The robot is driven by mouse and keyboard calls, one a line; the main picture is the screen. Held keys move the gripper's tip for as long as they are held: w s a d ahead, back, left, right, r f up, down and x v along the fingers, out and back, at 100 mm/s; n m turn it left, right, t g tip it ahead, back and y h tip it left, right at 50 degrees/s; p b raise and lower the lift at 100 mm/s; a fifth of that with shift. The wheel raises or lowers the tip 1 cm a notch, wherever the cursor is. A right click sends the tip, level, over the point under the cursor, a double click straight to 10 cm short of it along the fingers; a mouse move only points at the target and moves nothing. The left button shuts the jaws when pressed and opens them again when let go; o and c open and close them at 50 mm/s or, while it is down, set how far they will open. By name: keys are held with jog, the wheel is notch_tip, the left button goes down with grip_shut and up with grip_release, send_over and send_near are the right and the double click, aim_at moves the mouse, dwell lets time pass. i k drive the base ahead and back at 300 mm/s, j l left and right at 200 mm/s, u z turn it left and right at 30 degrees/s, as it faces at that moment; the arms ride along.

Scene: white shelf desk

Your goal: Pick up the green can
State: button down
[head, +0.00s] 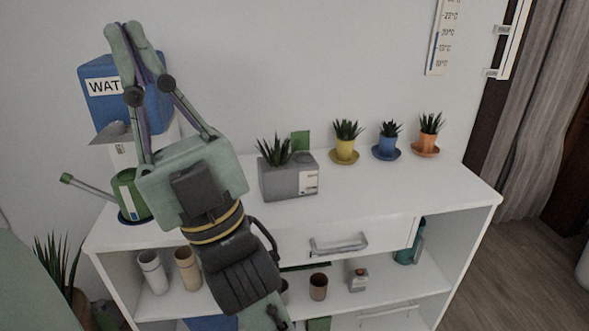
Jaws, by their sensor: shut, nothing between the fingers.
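My gripper's body covers the can's right side. My gripper (126,38) is shut and empty, its fingertips pointing up in front of the blue and white box marked "WAT", well above the can in the picture. It does not touch the can.
A grey planter (288,179) stands mid-desk (390,190). Yellow, blue and orange potted plants (346,146) line the back right. The blue box (99,95) is behind my gripper. Cups (152,271) stand on the shelf below. The desk's front right top is clear.

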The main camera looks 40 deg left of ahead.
aim_at(133, 206)
jog(key=u, duration=2.05)
